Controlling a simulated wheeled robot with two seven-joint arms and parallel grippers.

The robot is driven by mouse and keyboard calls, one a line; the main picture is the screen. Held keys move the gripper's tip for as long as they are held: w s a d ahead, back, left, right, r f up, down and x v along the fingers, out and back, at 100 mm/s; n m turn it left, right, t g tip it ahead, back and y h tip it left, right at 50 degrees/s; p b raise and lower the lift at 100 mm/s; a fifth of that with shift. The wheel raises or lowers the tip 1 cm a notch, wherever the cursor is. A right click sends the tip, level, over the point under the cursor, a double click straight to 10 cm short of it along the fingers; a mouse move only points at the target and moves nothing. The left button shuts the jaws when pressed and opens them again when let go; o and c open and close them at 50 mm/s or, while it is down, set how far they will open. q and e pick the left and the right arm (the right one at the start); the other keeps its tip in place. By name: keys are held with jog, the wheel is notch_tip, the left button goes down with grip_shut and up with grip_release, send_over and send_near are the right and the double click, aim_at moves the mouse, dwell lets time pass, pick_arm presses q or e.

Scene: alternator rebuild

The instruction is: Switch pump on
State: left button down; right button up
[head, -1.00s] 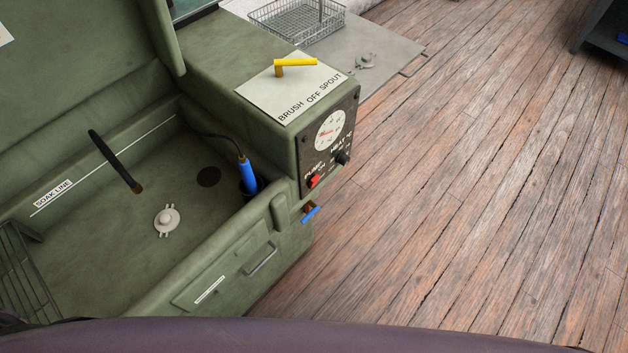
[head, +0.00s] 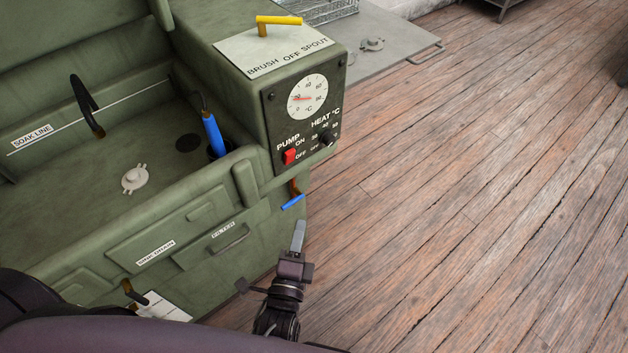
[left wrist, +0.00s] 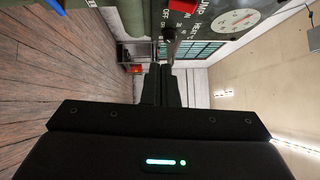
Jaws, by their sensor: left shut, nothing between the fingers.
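The pump switch (head: 289,156) is a small red rocker on the black control panel (head: 272,120) of the green washer. ON and OFF labels are beside it; I cannot tell which side is pressed. The red switch also shows at the top edge of the left wrist view (left wrist: 183,5). My left gripper (head: 299,230) is shut and empty, in front of the washer, below the panel and just under the blue-handled tap. It does not touch the switch. Its shut fingers show in the left wrist view (left wrist: 161,85). My right gripper is not in view.
A black heat knob (head: 327,139) and a round dial (head: 307,97) share the panel. A blue-handled tap (head: 293,202) juts out below it. A yellow lever (head: 278,20) is on top. The basin holds a pale metal part (head: 135,179). Open wooden floor lies right.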

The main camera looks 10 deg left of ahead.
pick_arm(q)
notch_tip(320, 180, up, 3)
jog(key=y, duration=0.1)
jog(key=t, duration=0.1)
send_near(289, 157)
jog(key=w+d+r, duration=0.1)
jog(key=w+d, duration=0.3)
jog(key=w, duration=0.1)
jog(key=shift+w+a+r+m+p, duration=0.15)
jog(key=shift+w+a+r+p, duration=0.1)
jog(key=shift+w+a, duration=0.45)
jog(key=shift+w+a+r+m+p, duration=0.2)
jog(key=shift+w+a, duration=0.15)
jog(key=shift+a, duration=0.55)
